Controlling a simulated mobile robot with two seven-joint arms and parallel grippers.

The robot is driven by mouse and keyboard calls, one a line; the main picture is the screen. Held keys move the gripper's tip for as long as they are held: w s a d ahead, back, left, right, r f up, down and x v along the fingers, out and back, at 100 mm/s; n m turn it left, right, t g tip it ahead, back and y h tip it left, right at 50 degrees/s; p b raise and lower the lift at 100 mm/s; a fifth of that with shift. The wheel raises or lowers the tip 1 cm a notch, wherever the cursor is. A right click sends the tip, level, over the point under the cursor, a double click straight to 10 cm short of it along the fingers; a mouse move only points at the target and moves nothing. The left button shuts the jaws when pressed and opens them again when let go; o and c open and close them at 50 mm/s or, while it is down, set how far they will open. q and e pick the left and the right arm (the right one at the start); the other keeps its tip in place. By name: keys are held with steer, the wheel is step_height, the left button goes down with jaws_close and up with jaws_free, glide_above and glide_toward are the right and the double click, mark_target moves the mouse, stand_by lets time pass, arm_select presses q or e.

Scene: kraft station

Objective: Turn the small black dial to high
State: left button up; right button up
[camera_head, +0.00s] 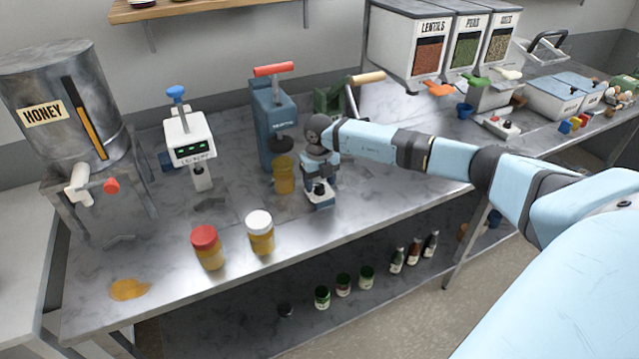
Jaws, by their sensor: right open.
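A small black dial (320,189) appears on top of a low blue and white unit (321,203) near the middle of the metal bench. My right gripper (320,181) points down directly over it, with its fingertips at or around the dial. The fingers are small and dark here, so I cannot tell whether they touch the dial. The gripper hides part of the dial, and its setting marks cannot be read. My left gripper is not in view.
A yellow jar (284,175) and a blue press (272,115) stand just left of my gripper. Two lidded jars, red (207,248) and white (260,233), stand front left. A honey tank (60,105) is at the far left. The bench front below the gripper is clear.

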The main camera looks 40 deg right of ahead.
steer(key=shift+f, duration=0.8)
steer(key=c, duration=0.9)
